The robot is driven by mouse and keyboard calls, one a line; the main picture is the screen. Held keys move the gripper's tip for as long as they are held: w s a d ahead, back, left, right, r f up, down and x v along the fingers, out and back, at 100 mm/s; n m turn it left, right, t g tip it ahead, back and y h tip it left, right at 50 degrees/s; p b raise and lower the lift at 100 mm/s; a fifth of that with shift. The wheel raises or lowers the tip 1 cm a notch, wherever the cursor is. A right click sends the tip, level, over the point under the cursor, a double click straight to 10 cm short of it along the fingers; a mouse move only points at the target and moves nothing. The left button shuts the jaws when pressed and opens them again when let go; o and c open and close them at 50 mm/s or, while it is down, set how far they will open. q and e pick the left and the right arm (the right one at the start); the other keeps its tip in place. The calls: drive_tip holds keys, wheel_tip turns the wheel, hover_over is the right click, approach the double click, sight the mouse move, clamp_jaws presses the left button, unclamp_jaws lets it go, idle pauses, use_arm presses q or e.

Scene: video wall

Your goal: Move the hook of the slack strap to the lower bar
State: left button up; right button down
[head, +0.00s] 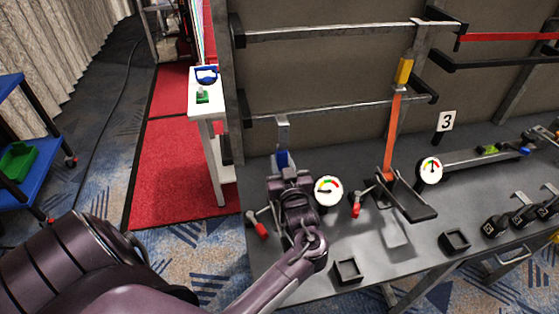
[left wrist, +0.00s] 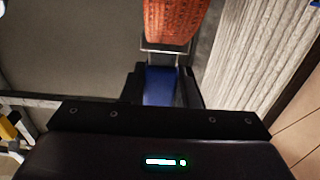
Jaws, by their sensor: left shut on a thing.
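My left gripper (head: 285,172) is shut on a blue hook grip (head: 282,158) with a grey metal hook (head: 283,127) standing up from it. The hook's top overlaps the left part of the lower bar (head: 340,109); I cannot tell whether it touches. In the left wrist view the blue grip (left wrist: 159,86) sits between the dark jaws (left wrist: 160,92), joined by a metal loop to an orange strap (left wrist: 177,20). Another orange strap (head: 393,135) runs straight down from a yellow hook piece (head: 404,71) near the lower bar's right end. My right gripper is not in view.
The upper bar (head: 325,31) spans the panel above. Two white dials (head: 328,190) (head: 430,170) and red-ended levers (head: 357,209) stand on the grey bench. Small black trays (head: 347,271) lie in front. A white side table (head: 204,105) stands left of the panel.

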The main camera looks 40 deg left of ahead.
use_arm(q)
drive_tip(key=shift+w+r, duration=0.15)
drive_tip(key=shift+w+a+b, duration=0.15)
drive_tip(key=shift+a+b, duration=0.05)
drive_tip(key=shift+b, duration=0.15)
drive_tip(key=shift+b+x, duration=0.45)
drive_tip(key=shift+x, duration=0.75)
drive_tip(key=shift+w+a+f+b, duration=0.7)
drive_tip(key=shift+a+b, duration=0.15)
drive_tip(key=shift+b, duration=0.15)
drive_tip(key=shift+w+a+f+b, duration=0.65)
drive_tip(key=shift+a+b, duration=0.2)
drive_tip(key=shift+b, duration=0.15)
drive_tip(key=shift+r, duration=0.1)
drive_tip(key=o, duration=1)
drive_tip(key=shift+d, duration=0.1)
